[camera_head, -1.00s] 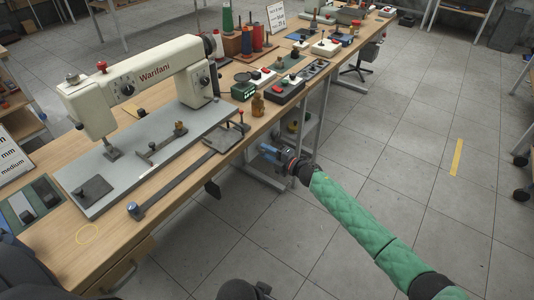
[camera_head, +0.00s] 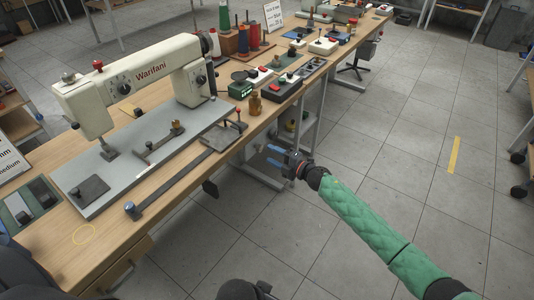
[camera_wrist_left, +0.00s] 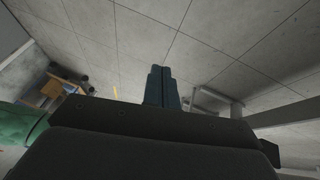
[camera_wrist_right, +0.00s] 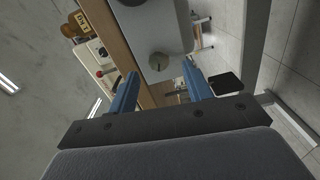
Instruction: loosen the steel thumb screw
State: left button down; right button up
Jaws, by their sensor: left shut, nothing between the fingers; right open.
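A steel-coloured round knob (camera_head: 130,210) sits at the near end of a flat bar beside the sewing machine (camera_head: 150,76). I cannot tell which knob, if either, is the steel thumb screw. My right gripper (camera_head: 274,155) is open beside the bench's right edge; in its wrist view its blue fingers (camera_wrist_right: 160,72) stand apart, with nothing held. My left gripper (camera_wrist_left: 162,86) is shut and empty over floor, far from the screw.
Bench legs and a pale body stand below the edge near my right gripper.

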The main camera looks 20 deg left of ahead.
pick_arm(q)
jog(key=shift+w+d+f, duration=0.1)
jog(key=shift+d+f, duration=0.1)
jog(key=shift+f, duration=0.7)
pick_arm(e)
jog(key=v, duration=0.3)
jog(key=shift+s+d, duration=0.15)
jog(key=shift+d, duration=0.15)
pick_arm(q)
jog(key=shift+r, duration=0.1)
